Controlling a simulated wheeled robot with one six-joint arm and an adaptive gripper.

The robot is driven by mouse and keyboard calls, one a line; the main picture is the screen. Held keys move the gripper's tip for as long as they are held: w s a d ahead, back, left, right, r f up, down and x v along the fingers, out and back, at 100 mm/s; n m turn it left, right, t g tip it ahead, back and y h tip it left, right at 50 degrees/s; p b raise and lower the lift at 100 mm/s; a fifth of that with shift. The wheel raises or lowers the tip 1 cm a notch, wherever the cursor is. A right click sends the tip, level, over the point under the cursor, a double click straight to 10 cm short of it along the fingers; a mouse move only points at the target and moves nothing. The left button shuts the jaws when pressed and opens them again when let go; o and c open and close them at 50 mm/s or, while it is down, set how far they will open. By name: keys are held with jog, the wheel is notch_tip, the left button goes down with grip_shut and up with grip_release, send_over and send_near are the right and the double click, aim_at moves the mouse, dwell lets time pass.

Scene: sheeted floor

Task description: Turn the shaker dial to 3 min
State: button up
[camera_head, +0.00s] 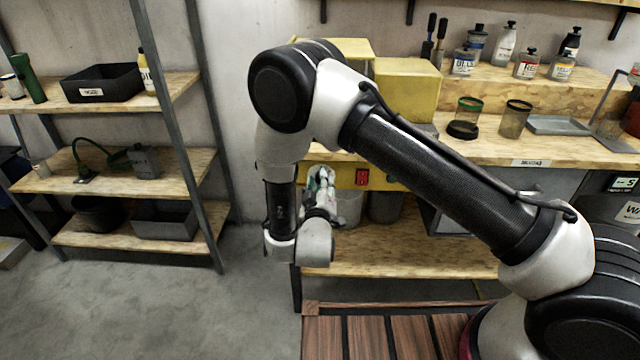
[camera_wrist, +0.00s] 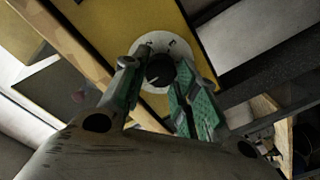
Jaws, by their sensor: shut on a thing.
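The shaker (camera_head: 410,88) is a yellow machine on the wooden bench, with a yellow front panel that carries a red switch (camera_head: 362,177). The dial is a black knob (camera_wrist: 160,72) on a round white plate with small dark marks (camera_wrist: 146,44), seen in the wrist view. My gripper (camera_wrist: 161,66) has its green-padded fingers on either side of the knob, shut on it. In the head view my gripper (camera_head: 320,188) is at the front panel and hides the dial. The marks are too small to read surely, and the knob's pointer is unclear.
Bottles (camera_head: 504,44) and open jars (camera_head: 514,118) stand on the bench to the right, beside a grey tray (camera_head: 558,125). Bins sit on the shelf below the panel. A shelving rack (camera_head: 180,165) stands at the left, with free floor (camera_head: 150,300) in front.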

jog(key=shift+m, duration=0.4)
jog(key=shift+d+f+m, duration=0.1)
jog(key=shift+m, duration=7.15)
jog(key=shift+d+f+m, duration=0.1)
jog(key=shift+m, duration=7.15)
jog(key=o, duration=1)
